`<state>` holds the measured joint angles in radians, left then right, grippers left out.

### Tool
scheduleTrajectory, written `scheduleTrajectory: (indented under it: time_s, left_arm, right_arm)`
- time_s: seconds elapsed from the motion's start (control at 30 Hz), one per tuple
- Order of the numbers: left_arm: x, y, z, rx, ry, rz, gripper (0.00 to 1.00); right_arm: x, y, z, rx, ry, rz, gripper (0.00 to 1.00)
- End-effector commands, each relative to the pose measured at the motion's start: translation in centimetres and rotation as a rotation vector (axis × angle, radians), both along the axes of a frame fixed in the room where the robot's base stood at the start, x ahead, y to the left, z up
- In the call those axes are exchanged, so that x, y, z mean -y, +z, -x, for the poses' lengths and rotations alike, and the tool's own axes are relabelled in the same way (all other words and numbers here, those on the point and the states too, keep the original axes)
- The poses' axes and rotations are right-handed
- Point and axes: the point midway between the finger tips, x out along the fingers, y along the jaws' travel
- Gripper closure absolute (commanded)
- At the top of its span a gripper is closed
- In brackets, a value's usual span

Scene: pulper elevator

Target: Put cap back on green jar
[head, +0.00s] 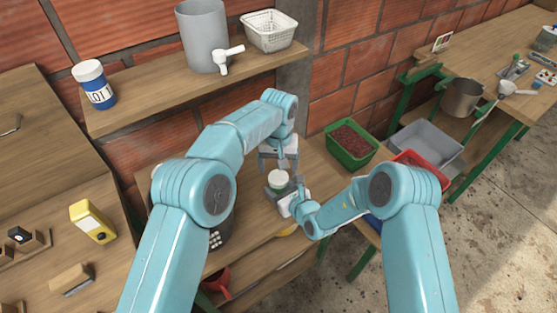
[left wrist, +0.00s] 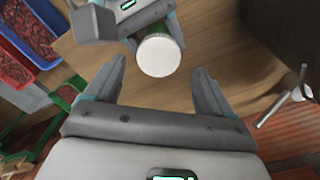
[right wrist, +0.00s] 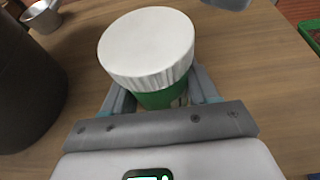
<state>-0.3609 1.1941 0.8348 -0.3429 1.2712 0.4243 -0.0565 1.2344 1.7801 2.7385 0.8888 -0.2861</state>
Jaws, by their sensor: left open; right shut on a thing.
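The green jar (right wrist: 162,98) stands between the fingers of my right gripper (right wrist: 162,97), which is shut on its body. The white ribbed cap (right wrist: 147,45) sits over the mouth of the jar and hides it; I cannot tell whether it is tightened. The cap also shows in the head view (head: 278,179) and the left wrist view (left wrist: 159,56). My left gripper (left wrist: 160,75) is open and empty, pointing at the cap from above, with its fingers apart on either side and not touching it.
A dark pot (right wrist: 25,85) stands close to the jar. A green crate of red berries (head: 351,144) and a grey bin (head: 425,142) are to the right. The shelf above holds a blue-labelled jar (head: 95,85), a grey bucket (head: 203,38) and a white basket (head: 268,31).

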Motion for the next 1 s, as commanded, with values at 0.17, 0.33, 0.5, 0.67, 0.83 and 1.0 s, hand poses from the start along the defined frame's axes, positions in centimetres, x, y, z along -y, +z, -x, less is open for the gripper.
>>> scheduleTrajectory:
  time_s: [0.17,0.33,0.5,0.67,0.83,1.0]
  left_arm:
    - [-0.2,0.9,0.1,-0.007,0.361,-0.010,0.17]
    - [-0.2,2.2,0.0,-0.004,0.617,-0.010,0.17]
    - [0.1,3.5,-0.2,0.012,0.660,0.002,0.17]
    - [0.1,3.5,-0.2,0.013,0.658,0.001,0.17]
    - [0.1,3.2,-0.2,0.012,0.657,0.000,0.17]
    - [0.0,1.2,-0.2,0.010,0.657,-0.002,0.17]
  right_arm:
    - [0.0,0.0,0.0,-0.001,0.000,0.001,1.00]
    - [0.0,0.0,0.0,-0.001,0.000,0.001,1.00]
    - [0.0,0.0,0.0,-0.001,0.000,0.001,1.00]
    - [0.0,0.0,0.0,0.000,0.000,0.000,1.00]
    - [0.0,0.0,0.0,0.000,0.000,0.000,1.00]
    - [0.0,0.0,0.0,0.000,0.000,0.000,1.00]
